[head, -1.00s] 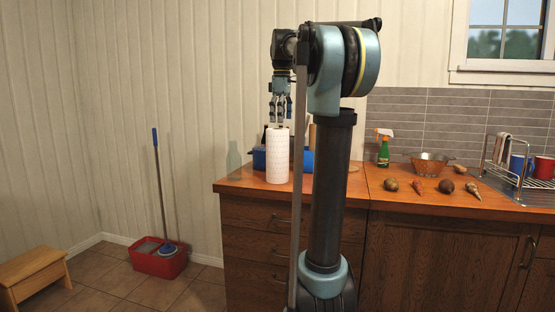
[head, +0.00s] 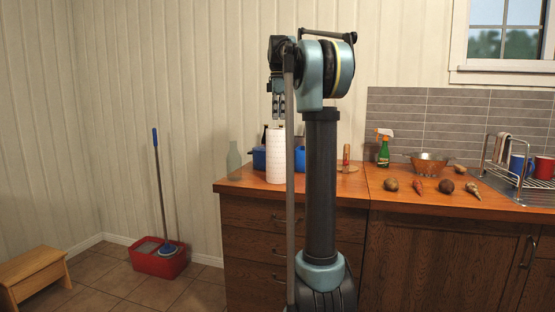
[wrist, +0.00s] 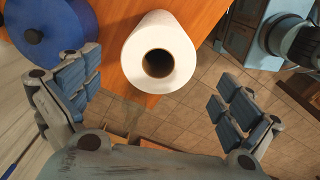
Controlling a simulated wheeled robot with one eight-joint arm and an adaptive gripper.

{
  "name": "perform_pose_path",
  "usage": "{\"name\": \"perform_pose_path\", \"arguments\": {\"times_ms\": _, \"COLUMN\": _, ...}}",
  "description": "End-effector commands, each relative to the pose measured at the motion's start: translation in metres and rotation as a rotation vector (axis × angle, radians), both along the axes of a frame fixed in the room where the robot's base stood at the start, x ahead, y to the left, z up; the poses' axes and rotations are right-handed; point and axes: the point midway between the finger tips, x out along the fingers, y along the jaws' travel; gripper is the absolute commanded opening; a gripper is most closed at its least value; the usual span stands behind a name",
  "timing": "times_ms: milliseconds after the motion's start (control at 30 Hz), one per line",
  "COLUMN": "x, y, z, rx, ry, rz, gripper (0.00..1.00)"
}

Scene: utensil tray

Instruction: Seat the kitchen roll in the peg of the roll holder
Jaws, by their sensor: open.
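The white kitchen roll (head: 276,156) stands upright on the wooden counter at its left end, its right edge partly behind my arm's thin strut. In the wrist view its top (wrist: 180,38) faces me, with the dark core hole in the middle. My gripper (head: 279,112) points down just above the roll, open and empty. In the wrist view my gripper's fingers (wrist: 153,80) are spread wide to either side of the roll, apart from it. I cannot clearly make out the roll holder's peg; my arm hides part of the counter. A round wooden piece (head: 348,169) shows right of my arm.
A blue lidded pot (wrist: 45,28) is close beside the roll, with a bottle (head: 233,158) to its left. A brownish upright item (head: 346,153) is by the round wooden piece. A spray bottle (head: 383,149), colander (head: 430,164) and several vegetables are farther right.

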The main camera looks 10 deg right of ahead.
Motion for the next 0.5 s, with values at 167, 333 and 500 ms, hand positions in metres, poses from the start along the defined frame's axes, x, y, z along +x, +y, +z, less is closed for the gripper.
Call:
{"name": "perform_pose_path", "arguments": {"times_ms": 167, "x": 0.0, "y": 0.0, "z": -0.03, "rx": 0.0, "ry": 0.0, "rz": 0.0, "gripper": 0.99}}
{"name": "perform_pose_path", "arguments": {"times_ms": 333, "x": 0.0, "y": 0.0, "z": -0.054, "rx": 0.0, "ry": 0.0, "rz": -0.001, "gripper": 0.99}}
{"name": "perform_pose_path", "arguments": {"times_ms": 500, "x": 0.0, "y": 0.0, "z": -0.064, "rx": 0.0, "ry": 0.0, "rz": -0.001, "gripper": 0.99}}
